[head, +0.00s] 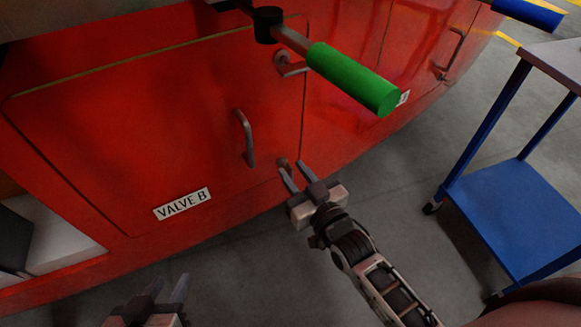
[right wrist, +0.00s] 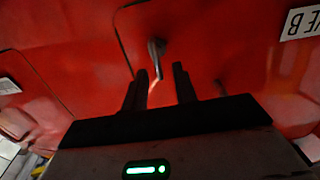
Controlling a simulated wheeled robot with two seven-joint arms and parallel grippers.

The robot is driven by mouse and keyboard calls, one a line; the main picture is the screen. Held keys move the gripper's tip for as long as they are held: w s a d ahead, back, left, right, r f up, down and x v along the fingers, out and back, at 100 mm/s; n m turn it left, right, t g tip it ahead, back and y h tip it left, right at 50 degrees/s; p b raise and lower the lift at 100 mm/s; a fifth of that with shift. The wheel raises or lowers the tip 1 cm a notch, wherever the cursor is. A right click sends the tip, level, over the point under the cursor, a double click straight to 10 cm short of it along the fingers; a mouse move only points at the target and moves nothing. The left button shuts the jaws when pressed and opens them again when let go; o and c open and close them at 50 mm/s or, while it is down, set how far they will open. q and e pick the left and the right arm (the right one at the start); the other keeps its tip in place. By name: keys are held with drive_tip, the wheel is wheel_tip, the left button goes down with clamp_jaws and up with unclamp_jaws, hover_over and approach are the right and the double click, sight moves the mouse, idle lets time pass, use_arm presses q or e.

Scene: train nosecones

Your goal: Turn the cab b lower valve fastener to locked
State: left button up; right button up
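The red valve door labelled VALVE B (head: 183,204) is shut in the head view. The lower valve fastener (head: 282,163), a small metal piece, sits near the door's lower right corner, partly hidden by my right gripper (head: 296,175). My right gripper's fingers are apart, with the tips at or close to the fastener. In the right wrist view, the fastener (right wrist: 157,52) shows as a grey lever beyond the gap between the open fingers (right wrist: 160,88); I see nothing held. My left gripper (head: 168,290) is open and empty at the bottom edge of the head view.
A curved door handle (head: 246,138) and an upper fastener (head: 292,66) are on the panel. A green cylinder grip (head: 355,80) on a bar juts out above. A blue cart (head: 520,212) stands at right. The grey floor (head: 385,190) between is clear.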

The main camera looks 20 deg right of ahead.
drive_tip(key=shift+x, duration=1.15)
clamp_jaws()
